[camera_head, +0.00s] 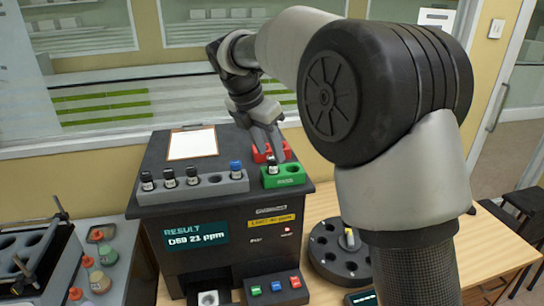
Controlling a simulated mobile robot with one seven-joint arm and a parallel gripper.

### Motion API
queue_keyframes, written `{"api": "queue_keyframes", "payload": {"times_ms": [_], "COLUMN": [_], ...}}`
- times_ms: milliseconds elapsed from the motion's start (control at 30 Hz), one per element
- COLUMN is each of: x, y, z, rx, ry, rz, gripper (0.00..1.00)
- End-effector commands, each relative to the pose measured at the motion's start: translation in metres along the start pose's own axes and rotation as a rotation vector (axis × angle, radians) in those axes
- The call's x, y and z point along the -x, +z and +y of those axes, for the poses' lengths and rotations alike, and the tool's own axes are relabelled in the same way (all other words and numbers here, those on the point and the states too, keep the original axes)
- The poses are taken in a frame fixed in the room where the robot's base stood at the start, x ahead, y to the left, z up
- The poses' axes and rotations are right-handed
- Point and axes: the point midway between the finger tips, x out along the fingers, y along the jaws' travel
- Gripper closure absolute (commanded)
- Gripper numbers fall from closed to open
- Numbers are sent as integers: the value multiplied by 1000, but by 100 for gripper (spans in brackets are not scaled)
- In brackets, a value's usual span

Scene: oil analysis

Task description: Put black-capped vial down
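A black-capped vial (273,167) stands upright at the left hole of the green PASS rack (292,181), on top of the dark analyser. My gripper (271,154) points down right at this vial, with its fingers around or just behind the cap. The fingers are small in this view, so I cannot tell whether they press on the vial. The other hole of the green rack looks empty. A red rack (284,151) stands just behind, partly hidden by the fingers.
A round dark carousel (333,260) stands lower right, partly behind my arm.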

Motion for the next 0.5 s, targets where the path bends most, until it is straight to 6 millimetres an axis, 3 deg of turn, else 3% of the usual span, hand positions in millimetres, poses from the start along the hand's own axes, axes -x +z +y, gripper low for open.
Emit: {"api": "queue_keyframes", "payload": {"times_ms": [200, 500], "x": [49, 80], "y": [1, 0], "z": [1, 0], "rx": [0, 2], "ry": [2, 0], "rz": [-1, 0], "gripper": [60, 60]}}
